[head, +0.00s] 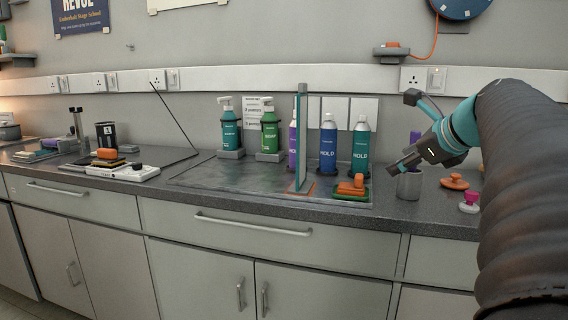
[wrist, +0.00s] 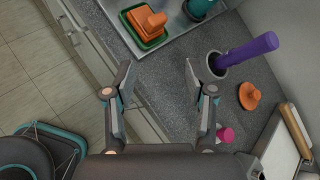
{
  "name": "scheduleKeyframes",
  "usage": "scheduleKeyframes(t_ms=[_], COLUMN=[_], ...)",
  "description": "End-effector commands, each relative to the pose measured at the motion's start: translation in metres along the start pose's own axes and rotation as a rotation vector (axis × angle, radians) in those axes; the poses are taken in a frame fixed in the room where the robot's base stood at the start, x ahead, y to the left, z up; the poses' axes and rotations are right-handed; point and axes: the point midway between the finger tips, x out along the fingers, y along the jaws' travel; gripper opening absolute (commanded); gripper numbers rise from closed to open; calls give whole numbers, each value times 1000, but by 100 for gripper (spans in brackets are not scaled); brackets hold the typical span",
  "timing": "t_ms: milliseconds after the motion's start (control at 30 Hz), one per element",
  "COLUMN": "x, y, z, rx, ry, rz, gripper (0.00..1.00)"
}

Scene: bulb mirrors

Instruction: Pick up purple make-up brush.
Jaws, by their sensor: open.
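The purple make-up brush (wrist: 250,50) stands tilted in a grey cup (wrist: 214,66) in the wrist view, right of my gripper's fingers. In the head view only a bit of purple (head: 415,137) shows behind my gripper, and the grey cup (head: 409,187) stands on the counter just below it. My gripper (wrist: 158,78) is open, with nothing between its fingers. In the head view my gripper (head: 397,168) hangs just above the cup. The brush lies outside the gap between the fingers.
An orange lidded piece (head: 455,182) and a small magenta-topped item (head: 469,202) stand right of the cup. A green tray with orange blocks (head: 351,188) and several spray bottles (head: 328,145) are to the left. A wall stands behind the counter (head: 430,215).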

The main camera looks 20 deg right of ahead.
Motion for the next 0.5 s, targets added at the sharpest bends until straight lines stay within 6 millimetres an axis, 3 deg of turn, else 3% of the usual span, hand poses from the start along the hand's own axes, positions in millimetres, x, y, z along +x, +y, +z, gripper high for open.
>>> scheduleKeyframes(t_ms=[33,100,200,367,500], x=[-7,-19,-35,-46,-33], y=[-29,-60,-92,-115,-120], z=[-8,-13,-19,-24,-22], rx=[120,271,428,549,567], ry=[-24,-67,-119,-165,-173], rz=[-38,-76,-111,-133,-132], gripper=[55,55,55,55,55])
